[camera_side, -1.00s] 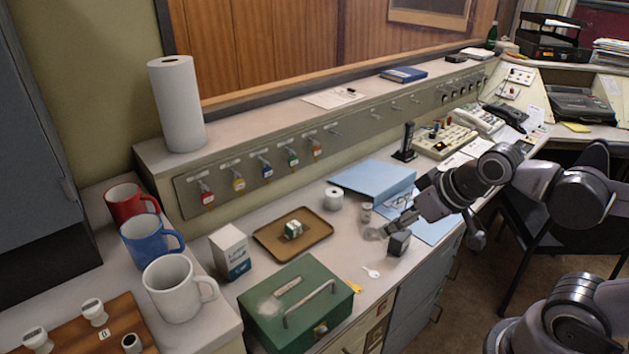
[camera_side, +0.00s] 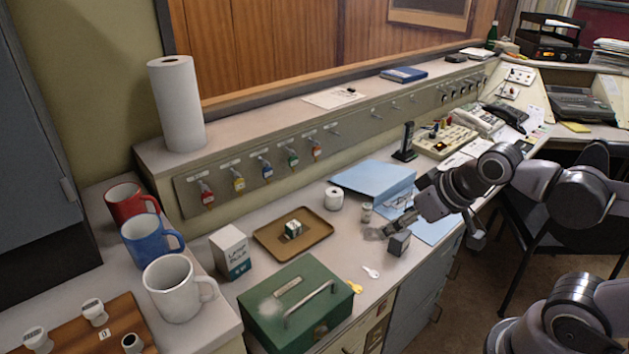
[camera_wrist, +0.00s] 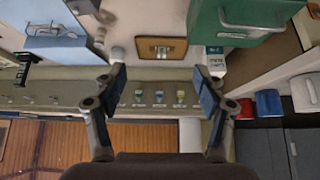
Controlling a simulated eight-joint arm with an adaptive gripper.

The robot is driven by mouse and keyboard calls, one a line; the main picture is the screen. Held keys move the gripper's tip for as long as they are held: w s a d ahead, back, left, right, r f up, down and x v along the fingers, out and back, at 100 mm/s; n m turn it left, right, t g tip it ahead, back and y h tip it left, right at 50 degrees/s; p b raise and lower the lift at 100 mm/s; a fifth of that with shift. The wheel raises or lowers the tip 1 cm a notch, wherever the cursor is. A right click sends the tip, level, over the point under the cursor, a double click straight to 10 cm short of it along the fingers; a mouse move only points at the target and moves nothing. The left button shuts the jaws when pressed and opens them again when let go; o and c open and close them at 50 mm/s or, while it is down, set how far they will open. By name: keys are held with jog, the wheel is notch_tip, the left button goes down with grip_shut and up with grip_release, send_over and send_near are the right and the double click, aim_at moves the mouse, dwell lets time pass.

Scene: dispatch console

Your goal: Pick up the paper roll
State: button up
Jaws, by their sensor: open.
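A small white paper roll (camera_side: 334,198) stands upright on the desk, just right of the brown tray. It also shows in the wrist view (camera_wrist: 118,53), beside the left finger. A much taller white paper towel roll (camera_side: 177,104) stands on the raised ledge at the left. My gripper (camera_side: 384,229) is above the desk, right of and nearer the camera than the small roll, and apart from it. In the wrist view its fingers (camera_wrist: 160,80) are spread wide with nothing between them.
The brown tray (camera_side: 268,247) holds a small green-and-white item. A blue folder (camera_side: 372,178) lies behind the roll. Mugs stand at left.

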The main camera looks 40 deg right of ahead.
jog(key=shift+r, duration=0.1)
jog(key=w+d+r+n+g, duration=0.2)
jog(key=w+r+n, duration=0.3)
jog(key=w, duration=0.4)
jog(key=n+g, duration=0.5)
jog(key=n, duration=0.7)
send_over(334, 192)
notch_tip(334, 192, down, 15)
jog(key=shift+d+f+n, duration=0.3)
jog(key=shift+f, duration=0.45)
jog(key=f, duration=1)
jog(key=shift+a+f, duration=0.2)
jog(key=shift+f, duration=0.1)
jog(key=c, duration=1.3)
